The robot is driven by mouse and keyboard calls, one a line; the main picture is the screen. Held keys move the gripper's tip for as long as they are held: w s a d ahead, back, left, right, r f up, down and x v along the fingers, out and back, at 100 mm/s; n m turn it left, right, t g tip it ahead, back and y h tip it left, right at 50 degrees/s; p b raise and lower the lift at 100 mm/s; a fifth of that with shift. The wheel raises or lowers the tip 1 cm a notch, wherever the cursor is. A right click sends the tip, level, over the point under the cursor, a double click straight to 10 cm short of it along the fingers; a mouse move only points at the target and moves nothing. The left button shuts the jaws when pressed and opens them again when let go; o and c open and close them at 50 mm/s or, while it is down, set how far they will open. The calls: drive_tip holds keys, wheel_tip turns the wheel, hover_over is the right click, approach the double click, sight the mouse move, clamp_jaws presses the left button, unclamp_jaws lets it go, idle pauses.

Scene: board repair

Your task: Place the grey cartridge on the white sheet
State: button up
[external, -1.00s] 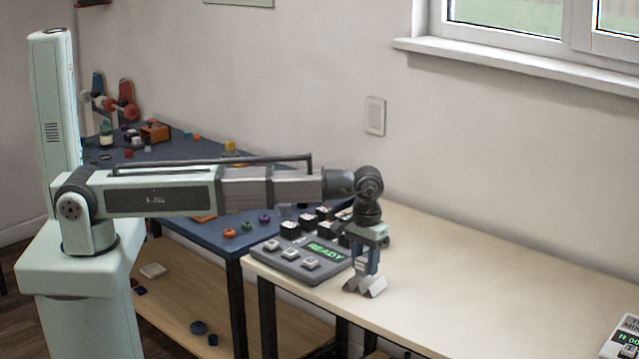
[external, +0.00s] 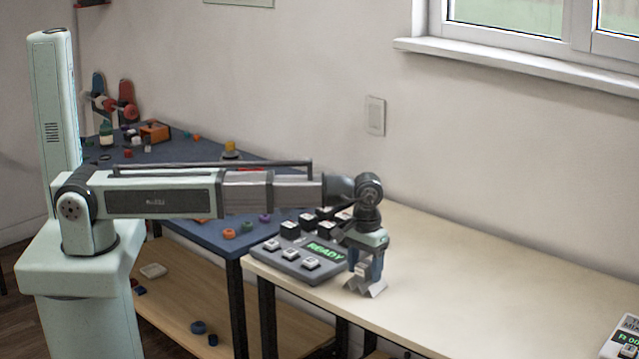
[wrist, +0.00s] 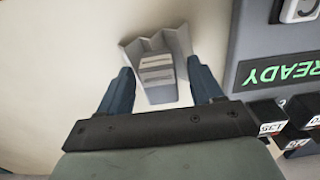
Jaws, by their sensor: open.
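My gripper (external: 366,272) points down over the pale table, just right of the keypad unit. In the wrist view its two dark blue fingers (wrist: 159,66) are apart, on either side of a small grey block with light bands, which looks like the grey cartridge (wrist: 158,80). Gaps show between the block and both fingers. A pale grey, zigzag-folded piece (wrist: 170,38) lies at the block's far end; it also shows below the fingers in the external view (external: 374,288). I cannot tell whether this is the white sheet or whether the block touches it.
The keypad unit (external: 288,262) with a green READY display sits close left of my gripper, with several dark blocks (external: 308,222) behind it. The blue table (external: 190,150) holds small parts. The pale table (external: 480,270) is clear to the right, up to a labelled device (external: 625,338).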

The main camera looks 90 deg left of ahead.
sight(366, 264)
wheel_tip(366, 264, up, 12)
idle(0.7)
drive_tip(key=shift+r, duration=0.15)
